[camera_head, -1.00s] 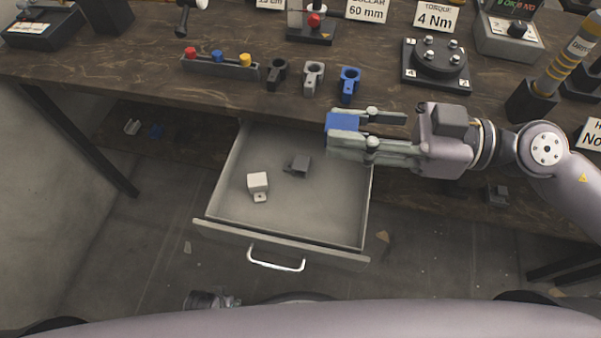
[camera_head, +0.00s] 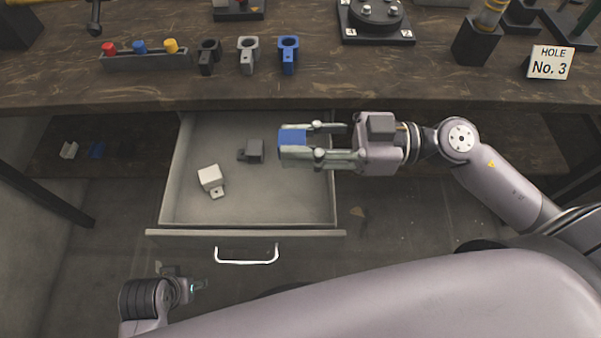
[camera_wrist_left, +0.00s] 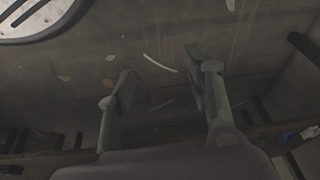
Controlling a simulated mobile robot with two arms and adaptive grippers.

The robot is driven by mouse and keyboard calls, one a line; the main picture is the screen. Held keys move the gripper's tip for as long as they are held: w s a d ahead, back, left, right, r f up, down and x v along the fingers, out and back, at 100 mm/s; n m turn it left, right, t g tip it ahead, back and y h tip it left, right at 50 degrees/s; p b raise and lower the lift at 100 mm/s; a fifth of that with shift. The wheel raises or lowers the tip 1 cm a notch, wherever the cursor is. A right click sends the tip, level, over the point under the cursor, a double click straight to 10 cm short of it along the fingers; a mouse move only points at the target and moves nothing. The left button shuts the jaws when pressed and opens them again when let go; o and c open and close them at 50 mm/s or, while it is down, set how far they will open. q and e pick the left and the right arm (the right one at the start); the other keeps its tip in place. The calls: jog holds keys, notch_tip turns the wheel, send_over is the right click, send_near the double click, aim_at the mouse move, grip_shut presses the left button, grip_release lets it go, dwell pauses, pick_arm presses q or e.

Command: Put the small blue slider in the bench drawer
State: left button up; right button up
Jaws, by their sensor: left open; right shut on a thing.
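The small blue slider (camera_head: 292,137) is between the fingertips of my right gripper (camera_head: 298,142), which is shut on it. In the head view the gripper and slider overlap the right part of the open bench drawer (camera_head: 247,232); their height above it is hard to judge. A white slider (camera_head: 210,178) and a dark grey slider (camera_head: 254,151) lie on the drawer floor. My left gripper (camera_head: 192,286) is low in front of the drawer, at the bottom left. In the left wrist view its fingers (camera_wrist_left: 160,95) are apart and empty.
On the bench (camera_head: 130,87) stand a tray (camera_head: 145,61) with red, blue and yellow knobs, and dark, grey and blue clamp-like parts.

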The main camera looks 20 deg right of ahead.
notch_tip(320, 180, down, 9)
jog(key=b, duration=0.3)
jog(key=shift+r, duration=0.2)
pick_arm(q)
jog(key=v, duration=0.5)
jog(key=shift+s+a+r, duration=0.1)
jog(key=shift+a+r, duration=0.05)
jog(key=shift+r, duration=0.25)
pick_arm(e)
jog(key=shift+r, duration=0.1)
jog(key=shift+f, duration=0.25)
